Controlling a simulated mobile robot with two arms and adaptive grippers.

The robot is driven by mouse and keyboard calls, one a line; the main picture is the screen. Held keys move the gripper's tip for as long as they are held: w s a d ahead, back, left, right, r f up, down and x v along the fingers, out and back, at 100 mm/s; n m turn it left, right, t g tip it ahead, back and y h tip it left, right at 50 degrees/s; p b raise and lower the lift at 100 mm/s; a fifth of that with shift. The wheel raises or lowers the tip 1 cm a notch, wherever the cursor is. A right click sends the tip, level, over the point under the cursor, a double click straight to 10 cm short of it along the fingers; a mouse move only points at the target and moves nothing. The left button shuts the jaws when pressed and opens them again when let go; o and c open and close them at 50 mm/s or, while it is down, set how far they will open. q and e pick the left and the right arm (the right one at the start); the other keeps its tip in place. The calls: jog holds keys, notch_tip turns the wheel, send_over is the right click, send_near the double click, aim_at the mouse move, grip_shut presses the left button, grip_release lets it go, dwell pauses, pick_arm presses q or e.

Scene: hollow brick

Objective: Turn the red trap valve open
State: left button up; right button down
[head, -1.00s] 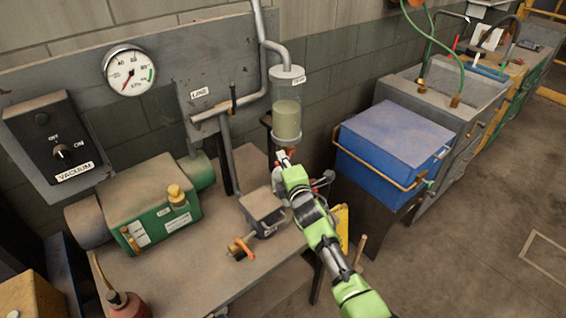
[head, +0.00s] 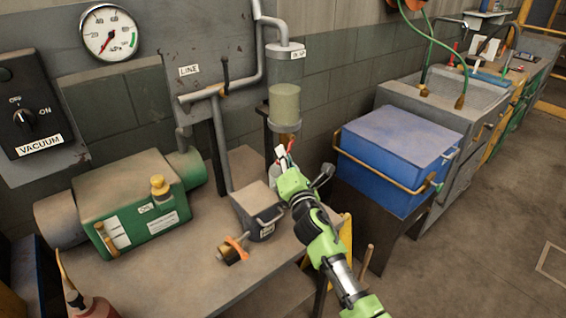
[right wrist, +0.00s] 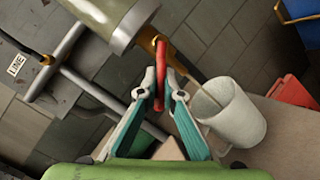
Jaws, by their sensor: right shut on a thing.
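The trap (head: 285,92) is a clear cylinder with pale liquid, fixed by the wall at the end of a grey pipe. The red trap valve handle (head: 290,147) shows just below it. In the right wrist view the red handle (right wrist: 161,50) runs lengthwise between my fingers, close to a brass fitting (right wrist: 148,40) under the trap (right wrist: 110,18). My right gripper (head: 281,155) reaches up under the trap. Its teal-edged fingers (right wrist: 159,84) are shut on the red handle. My left gripper is in neither view.
A whitish bucket (right wrist: 230,112) stands near the fingers in the wrist view. A blue chest (head: 395,150) stands right of my arm. The floor at far right is clear.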

jog(key=shift+f, duration=0.1)
dwell(0.3)
jog(key=c, duration=2.4)
grip_release()
jog(key=shift+c, duration=0.2)
jog(key=v, duration=1.2)
